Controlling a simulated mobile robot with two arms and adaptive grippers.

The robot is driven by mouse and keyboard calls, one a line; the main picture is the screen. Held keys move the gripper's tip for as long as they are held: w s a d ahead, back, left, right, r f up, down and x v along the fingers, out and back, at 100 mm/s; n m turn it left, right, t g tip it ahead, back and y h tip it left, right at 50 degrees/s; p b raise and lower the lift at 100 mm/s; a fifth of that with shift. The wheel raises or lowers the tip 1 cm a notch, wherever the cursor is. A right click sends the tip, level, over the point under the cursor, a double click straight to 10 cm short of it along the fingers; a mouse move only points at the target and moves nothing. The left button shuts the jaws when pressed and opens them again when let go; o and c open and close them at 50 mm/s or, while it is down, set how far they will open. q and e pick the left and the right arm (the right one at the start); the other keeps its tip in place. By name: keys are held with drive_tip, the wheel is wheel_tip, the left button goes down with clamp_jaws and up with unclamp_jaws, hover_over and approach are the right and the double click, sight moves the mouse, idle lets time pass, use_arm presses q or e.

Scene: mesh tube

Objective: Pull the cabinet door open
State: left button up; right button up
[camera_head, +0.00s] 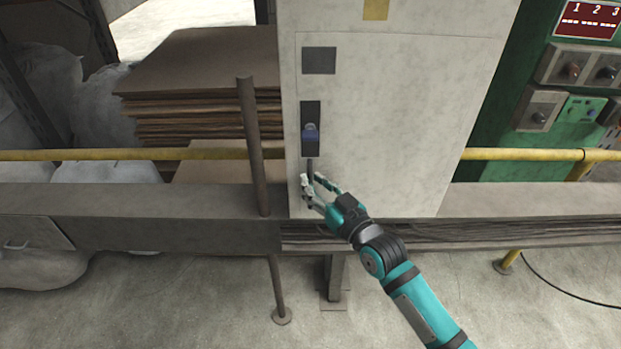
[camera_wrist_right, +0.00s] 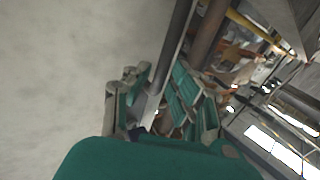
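The pale grey cabinet (camera_head: 400,110) stands in the middle of the head view. Its door (camera_head: 375,150) looks flush with the front, with no visible gap. Near the door's left edge is a black recess with a blue latch part (camera_head: 310,132), and a thin dark handle bar (camera_head: 310,168) hangs below it. My right gripper (camera_head: 313,186) is at the lower end of this bar. In the right wrist view a dark bar (camera_wrist_right: 180,30) runs down between the two fingers (camera_wrist_right: 160,92). I cannot tell whether they press on it. My left gripper is not in view.
A brown upright post (camera_head: 254,150) stands just left of the cabinet. Stacked brown sheets (camera_head: 200,70) lie behind at left. A green control panel (camera_head: 530,80) is at right.

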drive_tip(key=shift+x, duration=1)
clamp_jaws()
